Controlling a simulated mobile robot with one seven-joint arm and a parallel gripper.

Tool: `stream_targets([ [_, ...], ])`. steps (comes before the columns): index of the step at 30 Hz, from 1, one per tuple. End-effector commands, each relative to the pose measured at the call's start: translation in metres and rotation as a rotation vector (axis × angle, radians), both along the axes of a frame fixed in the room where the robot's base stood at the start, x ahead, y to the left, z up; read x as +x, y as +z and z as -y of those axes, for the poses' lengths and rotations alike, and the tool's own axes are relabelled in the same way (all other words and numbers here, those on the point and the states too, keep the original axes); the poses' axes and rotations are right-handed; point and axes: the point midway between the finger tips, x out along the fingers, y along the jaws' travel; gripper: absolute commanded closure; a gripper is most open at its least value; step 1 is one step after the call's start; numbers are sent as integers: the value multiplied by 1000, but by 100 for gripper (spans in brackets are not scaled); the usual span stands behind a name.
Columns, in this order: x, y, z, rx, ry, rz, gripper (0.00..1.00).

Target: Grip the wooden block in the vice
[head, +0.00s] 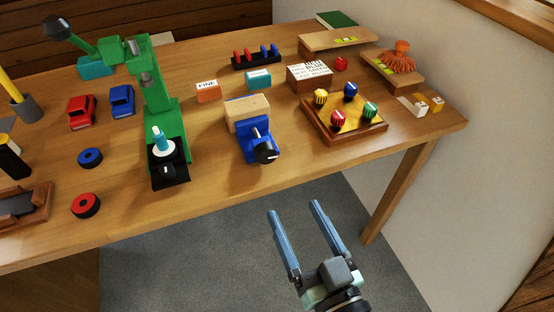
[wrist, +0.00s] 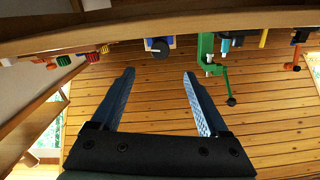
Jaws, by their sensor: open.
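The blue vice (head: 257,145) stands near the front edge of the table, with its dark round handle facing the front. The pale wooden block (head: 246,112) sits at the back of the vice, at its jaws; I cannot tell whether it is clamped. In the wrist view the vice (wrist: 157,44) shows small beyond the table edge, mostly its dark handle. My gripper (head: 296,213) is open and empty, in front of the table and below its edge, to the right of the vice. Its two blue fingers also show wide apart in the wrist view (wrist: 158,75).
A green drill-press-like stand (head: 160,105) rises left of the vice. A wooden tray with coloured knobs (head: 344,132) lies to the right. Behind are an orange "FINE" block (head: 207,91) and a teal block (head: 258,79). The table's front edge (head: 228,189) lies between my gripper and the vice.

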Motion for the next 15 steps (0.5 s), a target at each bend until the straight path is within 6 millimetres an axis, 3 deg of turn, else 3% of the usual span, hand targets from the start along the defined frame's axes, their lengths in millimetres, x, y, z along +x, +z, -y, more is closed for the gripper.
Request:
stream_targets([
  [1,0,9,1,-47,-2,13,22],
  [7,0,6,0,-214,-3,72,22],
  [15,15,3,-6,-261,-3,92,22],
])
